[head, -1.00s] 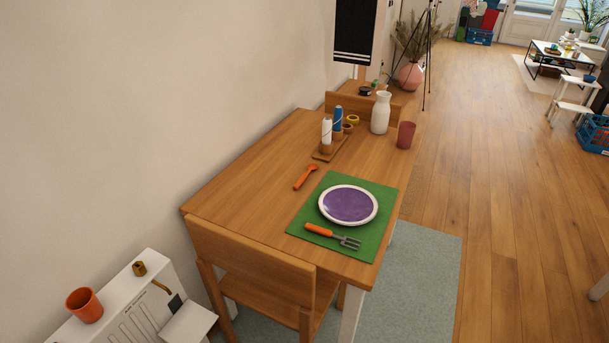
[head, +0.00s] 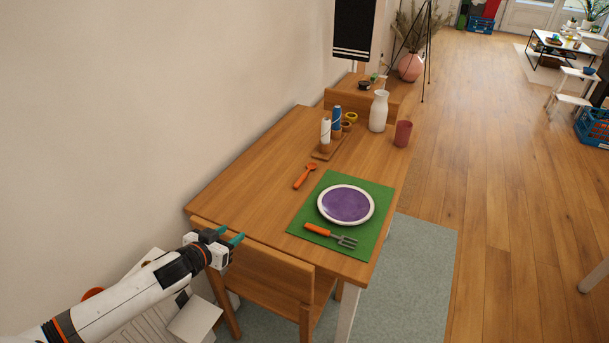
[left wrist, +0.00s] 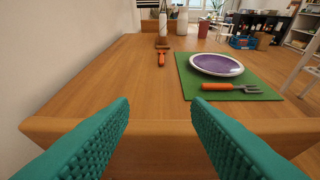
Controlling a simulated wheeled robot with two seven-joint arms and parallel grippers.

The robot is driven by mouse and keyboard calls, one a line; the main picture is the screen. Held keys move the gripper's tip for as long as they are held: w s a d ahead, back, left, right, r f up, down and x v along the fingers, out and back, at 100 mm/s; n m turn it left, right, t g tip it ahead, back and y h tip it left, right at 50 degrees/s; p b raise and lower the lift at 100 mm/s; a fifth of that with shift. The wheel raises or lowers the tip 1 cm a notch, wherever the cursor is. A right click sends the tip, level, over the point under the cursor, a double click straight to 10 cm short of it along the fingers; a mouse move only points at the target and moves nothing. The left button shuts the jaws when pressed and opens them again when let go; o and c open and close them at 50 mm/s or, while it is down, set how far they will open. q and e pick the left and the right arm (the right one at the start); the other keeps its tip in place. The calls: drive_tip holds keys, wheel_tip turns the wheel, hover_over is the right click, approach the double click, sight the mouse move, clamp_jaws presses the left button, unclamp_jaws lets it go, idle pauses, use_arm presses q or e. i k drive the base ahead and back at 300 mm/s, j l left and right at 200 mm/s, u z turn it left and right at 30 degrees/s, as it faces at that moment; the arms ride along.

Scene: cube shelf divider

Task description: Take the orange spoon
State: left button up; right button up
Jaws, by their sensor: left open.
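The orange spoon (head: 304,177) lies on the wooden table (head: 245,168), left of the green placemat (head: 310,213). It also shows in the left wrist view (left wrist: 161,58), ahead of the fingers and left of the placemat. My left gripper (head: 230,236) is over the chair back at the table's near left corner, short of the spoon. In the left wrist view its two teal fingers (left wrist: 160,115) are apart with nothing between them. My right gripper is not in view.
A purple plate (head: 346,204) and an orange-handled fork (head: 330,235) lie on the placemat. Bottles on a wooden stand (head: 322,154), a white vase (head: 379,111) and a red cup (head: 403,133) stand farther back. A wooden chair (head: 268,276) blocks the near side. The table's left part is clear.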

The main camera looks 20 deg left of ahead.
sight(311, 166)
drive_tip(key=i+l, duration=0.1)
drive_tip(key=i, duration=0.9)
